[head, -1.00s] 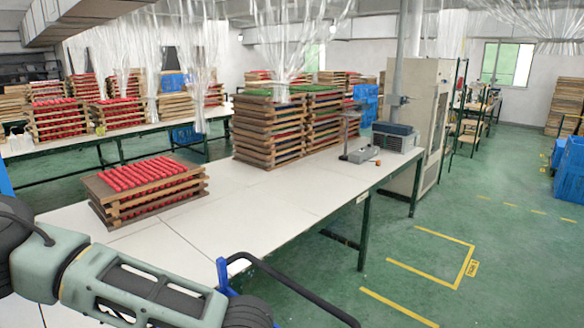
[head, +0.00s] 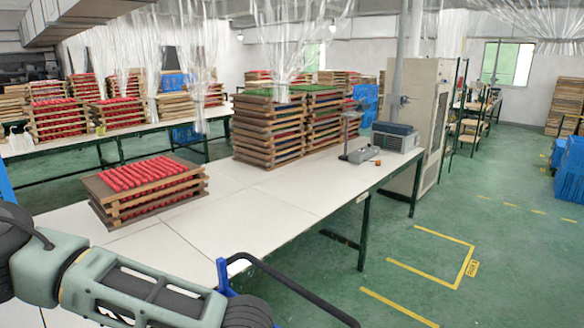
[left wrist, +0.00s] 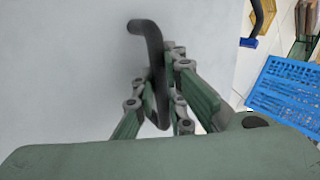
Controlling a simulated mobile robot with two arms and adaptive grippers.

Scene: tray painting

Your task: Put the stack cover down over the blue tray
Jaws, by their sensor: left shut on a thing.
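In the left wrist view a plain pale grey surface, seemingly the stack cover (left wrist: 60,70), fills the left and middle. A dark bent handle (left wrist: 147,32) stands out from it. My left gripper (left wrist: 159,75) is shut on this handle, with a green finger on each side. A blue lattice-sided tray or crate (left wrist: 285,88) lies at the right of that view, apart from the gripper; I cannot tell if it is the blue tray. In the head view only my left arm shows; its gripper and the cover are out of view. My right gripper is not in view.
A white table (head: 260,205) carries a low stack of trays with red pieces (head: 150,190), tall wooden stacks (head: 268,130) and a grey device (head: 395,137). A black bar handle on a blue bracket (head: 290,280) stands before the table.

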